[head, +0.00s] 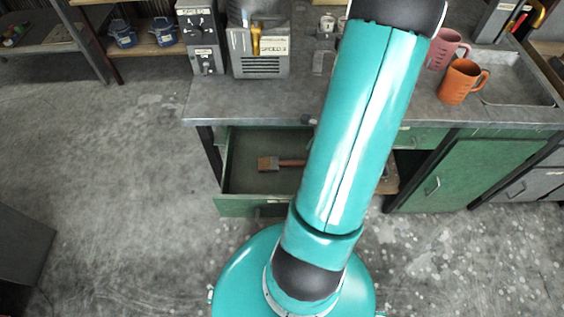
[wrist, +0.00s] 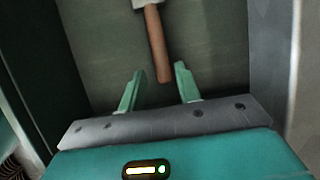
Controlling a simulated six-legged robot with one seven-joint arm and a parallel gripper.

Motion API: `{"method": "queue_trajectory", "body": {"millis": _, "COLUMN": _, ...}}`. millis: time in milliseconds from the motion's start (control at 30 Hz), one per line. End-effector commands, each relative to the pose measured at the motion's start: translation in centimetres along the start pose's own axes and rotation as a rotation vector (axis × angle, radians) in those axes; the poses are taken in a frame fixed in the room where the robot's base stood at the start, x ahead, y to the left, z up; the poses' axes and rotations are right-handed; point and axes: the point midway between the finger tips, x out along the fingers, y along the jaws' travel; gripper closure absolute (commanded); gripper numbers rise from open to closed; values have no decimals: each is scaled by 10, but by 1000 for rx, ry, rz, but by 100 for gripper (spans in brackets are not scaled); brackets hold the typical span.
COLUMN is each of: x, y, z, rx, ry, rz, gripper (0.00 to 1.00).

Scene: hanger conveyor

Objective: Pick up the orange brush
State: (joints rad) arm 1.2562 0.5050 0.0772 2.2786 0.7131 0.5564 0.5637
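The orange brush lies in an open green drawer. In the head view its brown bristle end (head: 266,163) and part of its orange-brown handle show, the rest hidden behind my arm. In the wrist view its handle (wrist: 156,42) points down the picture, with a pale metal ferrule (wrist: 146,3) at the top edge; the bristles are out of view. My gripper (wrist: 159,68) is open and empty, its two green fingers on either side of the handle's end in the picture. I cannot tell the height gap. My gripper is hidden in the head view.
The open drawer (head: 240,207) has walls close around the brush. A grey workbench (head: 250,107) overhangs it, bearing a machine (head: 258,50), an orange mug (head: 460,82) and a pink mug (head: 446,48). The floor to the left is clear.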

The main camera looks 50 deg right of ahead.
Motion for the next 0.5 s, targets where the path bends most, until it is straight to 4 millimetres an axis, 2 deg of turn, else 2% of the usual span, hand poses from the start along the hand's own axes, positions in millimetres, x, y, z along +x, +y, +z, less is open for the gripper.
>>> {"method": "queue_trajectory", "body": {"millis": 233, "x": 20, "y": -1, "z": 2, "rx": -2, "ry": -1, "rz": 1, "gripper": 67}}
{"method": "queue_trajectory", "body": {"millis": 500, "x": 57, "y": -3, "z": 4, "rx": -4, "ry": -2, "rz": 3, "gripper": 67}}
